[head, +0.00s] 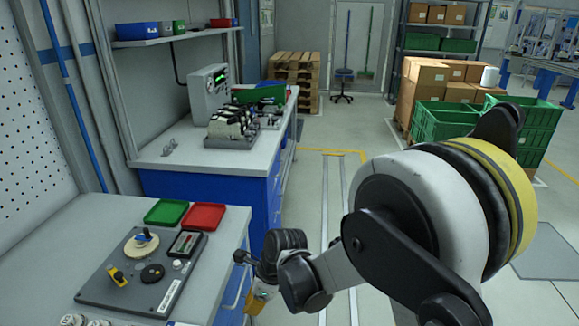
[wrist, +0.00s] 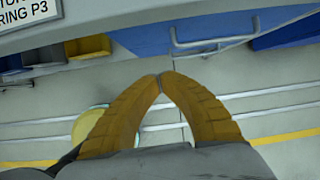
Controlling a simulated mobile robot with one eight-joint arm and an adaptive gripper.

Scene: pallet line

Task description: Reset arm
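My arm reaches in from the right of the head view and bends down beside the near workbench (head: 60,250). My gripper (head: 257,302) hangs low in front of the bench's right side, over the floor. In the wrist view, the two ribbed orange fingers of my gripper (wrist: 160,78) meet at their tips, with nothing between them. The gripper is apart from the things on the bench.
The near bench holds a dark fixture board (head: 118,298), a green tray (head: 166,212) and a red tray (head: 203,216). A second bench (head: 210,155) stands behind. Green crates (head: 440,122) and cartons stand at right. The central aisle floor is clear.

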